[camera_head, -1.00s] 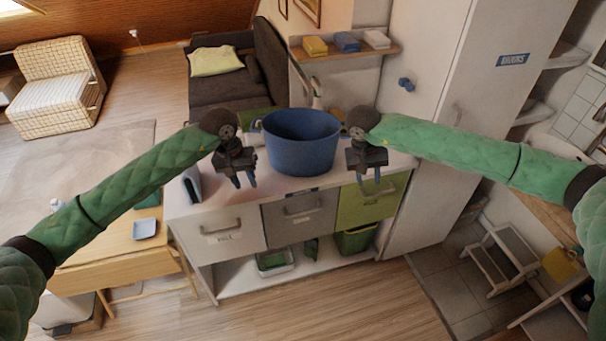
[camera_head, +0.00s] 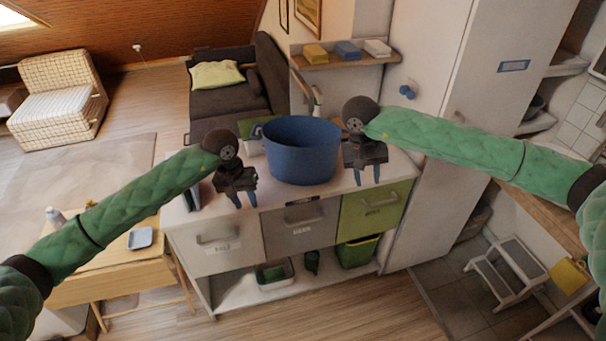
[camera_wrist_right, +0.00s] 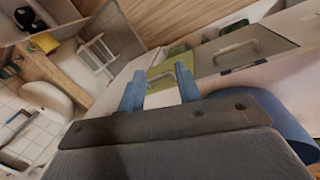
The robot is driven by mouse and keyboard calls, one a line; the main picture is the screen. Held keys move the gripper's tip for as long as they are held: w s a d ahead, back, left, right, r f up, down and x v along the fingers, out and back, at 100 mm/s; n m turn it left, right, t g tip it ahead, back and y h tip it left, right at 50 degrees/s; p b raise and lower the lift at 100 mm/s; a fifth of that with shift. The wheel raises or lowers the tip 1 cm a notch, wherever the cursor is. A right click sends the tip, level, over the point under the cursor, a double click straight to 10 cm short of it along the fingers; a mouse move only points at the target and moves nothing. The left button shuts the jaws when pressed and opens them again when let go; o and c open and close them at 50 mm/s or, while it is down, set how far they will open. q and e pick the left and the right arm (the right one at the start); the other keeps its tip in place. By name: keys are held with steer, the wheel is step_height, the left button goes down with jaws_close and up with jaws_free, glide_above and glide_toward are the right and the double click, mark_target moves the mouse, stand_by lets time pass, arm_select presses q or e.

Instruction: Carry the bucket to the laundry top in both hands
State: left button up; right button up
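The blue bucket (camera_head: 300,160) stands upright on the white top of the drawer cabinet (camera_head: 225,228). My left gripper (camera_head: 245,203) points down just left of the bucket, near the cabinet's front edge. Its two blue fingers are apart with nothing between them. My right gripper (camera_head: 367,179) points down just right of the bucket, also with its fingers apart and empty. In the right wrist view the open blue fingers of the right gripper (camera_wrist_right: 158,90) show, and part of the bucket (camera_wrist_right: 265,115) is at the lower right, outside them. Neither gripper holds the bucket.
The cabinet front has white, grey and green (camera_head: 375,205) drawers over a low shelf. A tall white cupboard (camera_head: 440,130) stands close on the right. A dark sofa (camera_head: 225,95) is behind, a wooden table (camera_head: 110,265) at left, and a step stool (camera_head: 505,270) at right. Floor in front is clear.

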steer(key=v, duration=0.4)
steer(key=shift+r, duration=0.3)
steer(key=shift+s, duration=0.1)
